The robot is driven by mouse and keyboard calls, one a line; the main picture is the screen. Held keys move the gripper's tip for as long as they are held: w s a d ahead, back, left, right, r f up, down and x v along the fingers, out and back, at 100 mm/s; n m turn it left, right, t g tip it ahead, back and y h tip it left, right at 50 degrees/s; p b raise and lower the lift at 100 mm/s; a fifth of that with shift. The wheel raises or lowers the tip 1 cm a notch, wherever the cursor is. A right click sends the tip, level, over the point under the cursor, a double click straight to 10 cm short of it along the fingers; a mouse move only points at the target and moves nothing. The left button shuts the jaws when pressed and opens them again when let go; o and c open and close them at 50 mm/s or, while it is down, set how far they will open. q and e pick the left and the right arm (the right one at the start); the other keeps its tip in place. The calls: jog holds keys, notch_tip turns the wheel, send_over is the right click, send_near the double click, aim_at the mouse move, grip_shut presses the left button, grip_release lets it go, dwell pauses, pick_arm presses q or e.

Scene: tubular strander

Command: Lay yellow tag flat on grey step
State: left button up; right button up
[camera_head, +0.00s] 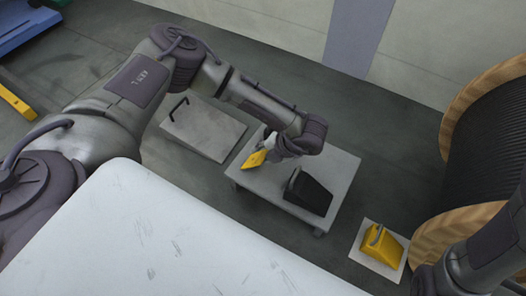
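The yellow tag (254,159) is at the tip of my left gripper (268,150), tilted, over the left part of the grey step (337,169). My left gripper appears shut on the tag's edge; the fingers are small and partly hidden by the wrist. The grey step is a low, flat-topped platform on short feet. Whether the tag touches the step is hard to tell. My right arm shows at the lower right, but its gripper is out of view.
A black wedge (308,192) sits on the step, near its front edge. A grey plate with a black handle (203,130) lies to the left. A yellow wedge (380,244) rests on a pale plate at right, near a large cable drum (492,135).

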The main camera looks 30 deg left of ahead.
pick_arm(q)
jog(key=v, duration=1.2)
dwell(0.9)
